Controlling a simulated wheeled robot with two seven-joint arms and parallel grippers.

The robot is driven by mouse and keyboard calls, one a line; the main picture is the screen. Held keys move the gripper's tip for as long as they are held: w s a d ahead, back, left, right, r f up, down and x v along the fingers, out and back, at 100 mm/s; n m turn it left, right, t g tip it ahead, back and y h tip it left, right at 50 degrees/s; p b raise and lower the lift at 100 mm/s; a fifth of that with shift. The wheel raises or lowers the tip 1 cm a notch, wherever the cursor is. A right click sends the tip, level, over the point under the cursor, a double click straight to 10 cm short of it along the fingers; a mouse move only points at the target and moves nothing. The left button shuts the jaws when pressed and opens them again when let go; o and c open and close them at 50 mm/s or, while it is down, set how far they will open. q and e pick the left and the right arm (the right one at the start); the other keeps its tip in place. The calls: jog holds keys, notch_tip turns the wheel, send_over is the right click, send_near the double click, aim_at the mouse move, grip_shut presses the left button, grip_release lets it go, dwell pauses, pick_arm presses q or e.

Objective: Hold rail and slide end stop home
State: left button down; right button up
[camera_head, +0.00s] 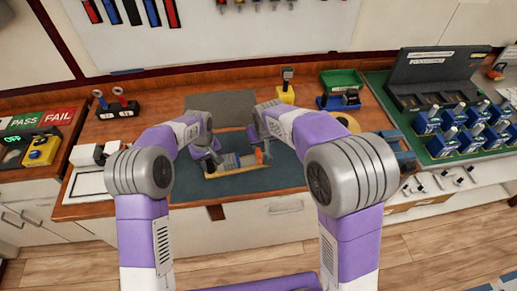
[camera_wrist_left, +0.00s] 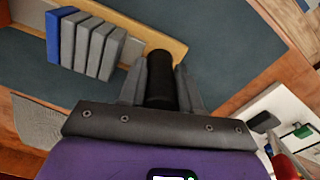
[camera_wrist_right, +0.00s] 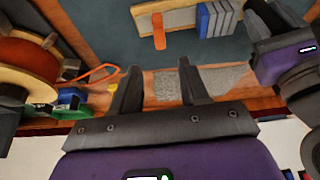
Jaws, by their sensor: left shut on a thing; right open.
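A tan rail (camera_head: 240,173) lies on the dark blue mat (camera_head: 240,186). Grey breakers (camera_wrist_left: 100,48) and a blue one (camera_wrist_left: 53,38) stand on it in a row. The orange end stop (camera_wrist_right: 158,30) sits across the rail, with a gap between it and the blue breakers (camera_wrist_right: 203,20); it also shows in the head view (camera_head: 259,157). My left gripper (camera_wrist_left: 160,85) is shut on a black cylindrical handle (camera_wrist_left: 160,75) at the rail's other end. My right gripper (camera_wrist_right: 160,85) is open and empty, apart from the end stop, on the bench's far side of the rail.
A grey pad (camera_head: 222,104) lies behind the mat. A yellow-based device (camera_head: 286,93), a green bin (camera_head: 343,79) and an orange spool (camera_wrist_right: 28,65) stand to the right. A rack of blue units (camera_head: 455,125) fills the far right. The mat in front of the rail is clear.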

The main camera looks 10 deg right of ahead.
aim_at(258, 150)
jog(key=x, duration=0.9)
jog(key=shift+w+f, duration=0.1)
jog(key=shift+f, duration=0.25)
jog(key=shift+c, duration=0.2)
grip_shut()
jog(key=shift+a, duration=0.1)
